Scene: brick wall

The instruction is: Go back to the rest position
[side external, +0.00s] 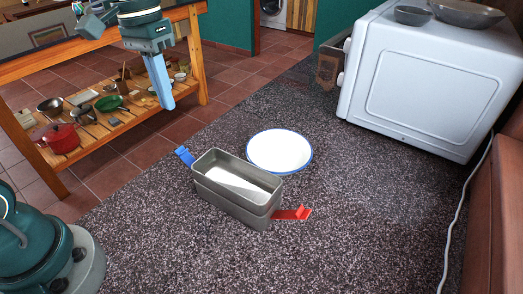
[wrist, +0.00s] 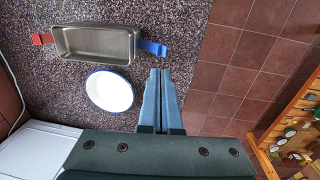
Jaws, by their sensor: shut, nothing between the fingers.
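My gripper (side external: 166,104) is shut and empty, pointing down in the air at the upper left of the side external view. In the wrist view its blue fingertips (wrist: 160,72) are together. It is apart from the objects on the counter. A grey metal loaf pan (side external: 236,188) stands on the speckled counter, with a blue tab at one end and a red tab at the other. It looks like two pans stacked, though I cannot be certain. The pan also shows in the wrist view (wrist: 95,44).
A white appliance (side external: 430,85) stands at the upper right with grey bowls (side external: 467,13) on top. A wooden shelf unit (side external: 110,115) with cookware stands beyond the counter. A white cable (side external: 463,215) runs along the right. The front of the speckled counter (side external: 350,240) is clear.

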